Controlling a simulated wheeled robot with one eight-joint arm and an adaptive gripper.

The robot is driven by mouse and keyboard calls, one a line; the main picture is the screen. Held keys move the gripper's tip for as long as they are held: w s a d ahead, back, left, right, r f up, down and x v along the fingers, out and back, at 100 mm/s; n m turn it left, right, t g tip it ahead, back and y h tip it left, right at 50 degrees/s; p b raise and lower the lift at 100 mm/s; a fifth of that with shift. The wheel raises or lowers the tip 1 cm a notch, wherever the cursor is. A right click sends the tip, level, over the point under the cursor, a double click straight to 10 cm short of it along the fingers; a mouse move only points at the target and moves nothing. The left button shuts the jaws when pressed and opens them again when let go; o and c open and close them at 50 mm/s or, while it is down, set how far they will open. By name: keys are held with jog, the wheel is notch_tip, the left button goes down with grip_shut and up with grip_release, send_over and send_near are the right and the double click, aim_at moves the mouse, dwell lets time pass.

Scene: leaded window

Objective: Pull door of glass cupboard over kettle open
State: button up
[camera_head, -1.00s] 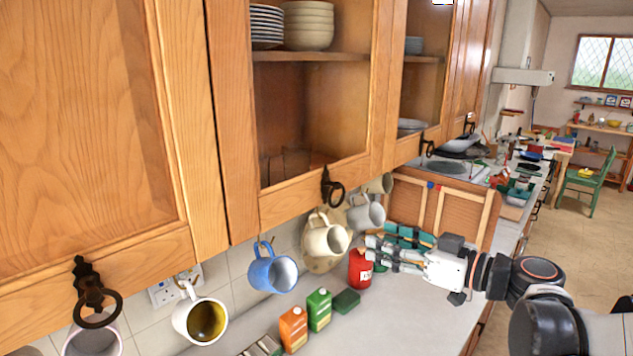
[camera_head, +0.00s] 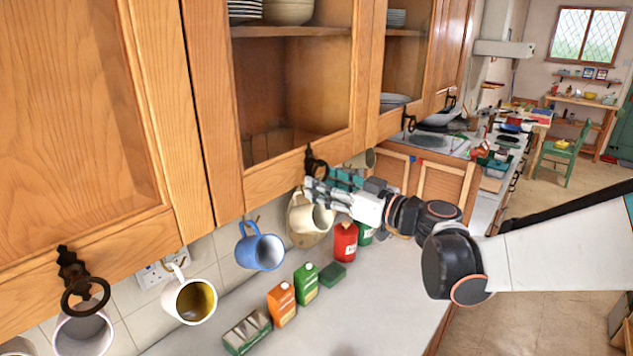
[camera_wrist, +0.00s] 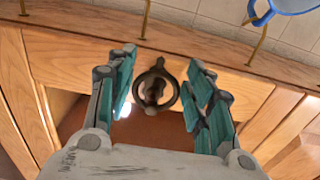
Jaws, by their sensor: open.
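The glass cupboard door (camera_head: 262,187) is shut, with dishes showing behind its pane. In the wrist view, the ring handle (camera_wrist: 153,90) lies between the two spread fingers of my gripper (camera_wrist: 160,75), with gaps on both sides. The gripper is open and holds nothing. I see no kettle that I can make out.
A blue mug (camera_head: 261,252), a cream mug (camera_head: 318,217) and other mugs hang from hooks under the cupboards. Orange (camera_head: 282,304), green (camera_head: 306,284) and red (camera_head: 345,241) containers stand on the counter (camera_head: 370,315). A wooden door with a ring handle (camera_head: 84,293) is at left.

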jog(key=shift+x, duration=0.9)
grip_shut()
